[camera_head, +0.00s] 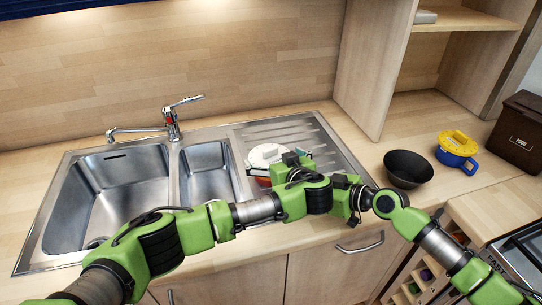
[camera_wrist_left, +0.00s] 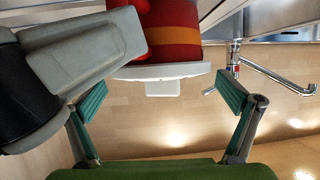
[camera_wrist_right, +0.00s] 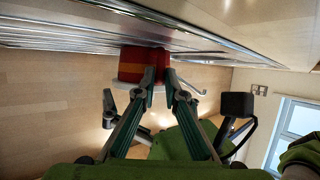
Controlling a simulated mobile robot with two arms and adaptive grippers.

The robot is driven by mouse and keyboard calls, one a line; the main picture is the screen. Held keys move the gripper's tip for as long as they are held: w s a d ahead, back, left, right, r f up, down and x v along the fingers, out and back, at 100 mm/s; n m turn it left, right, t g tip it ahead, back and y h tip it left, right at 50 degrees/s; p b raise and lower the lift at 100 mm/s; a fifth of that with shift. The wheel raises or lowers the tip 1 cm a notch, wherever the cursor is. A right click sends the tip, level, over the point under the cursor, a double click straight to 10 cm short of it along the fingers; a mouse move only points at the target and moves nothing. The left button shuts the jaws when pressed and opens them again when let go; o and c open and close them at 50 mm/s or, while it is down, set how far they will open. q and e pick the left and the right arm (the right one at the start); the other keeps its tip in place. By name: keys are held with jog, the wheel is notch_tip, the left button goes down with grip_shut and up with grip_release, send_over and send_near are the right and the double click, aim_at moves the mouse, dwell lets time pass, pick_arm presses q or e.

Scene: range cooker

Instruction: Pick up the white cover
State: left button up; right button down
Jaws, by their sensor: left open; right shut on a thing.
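The white cover (camera_head: 266,154) sits on a red pot (camera_head: 262,182) on the sink's drainboard, partly hidden by my grippers. In the left wrist view the cover (camera_wrist_left: 160,71) shows as a white disc with a small knob on the red pot (camera_wrist_left: 172,35), which has an orange band. My left gripper (camera_wrist_left: 163,97) is open, with one finger on each side of the knob and apart from it. My right gripper (camera_wrist_right: 160,80) is shut on the red pot (camera_wrist_right: 143,62) at its side. The contact is hidden in the head view.
The double sink (camera_head: 125,185) and its tap (camera_head: 172,125) lie to the left. A black bowl (camera_head: 408,168), a yellow and blue container (camera_head: 458,150) and a dark brown box (camera_head: 519,130) stand on the counter at right. The rear drainboard is clear.

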aim_at(272, 158)
pick_arm(q)
jog(key=shift+w+a+f, duration=0.15)
jog(key=shift+w+f, duration=0.05)
jog(key=shift+w, duration=0.3)
jog(key=c, duration=0.9)
pick_arm(e)
jog(key=c, duration=2)
grip_release()
pick_arm(q)
notch_tip(272, 158, up, 10)
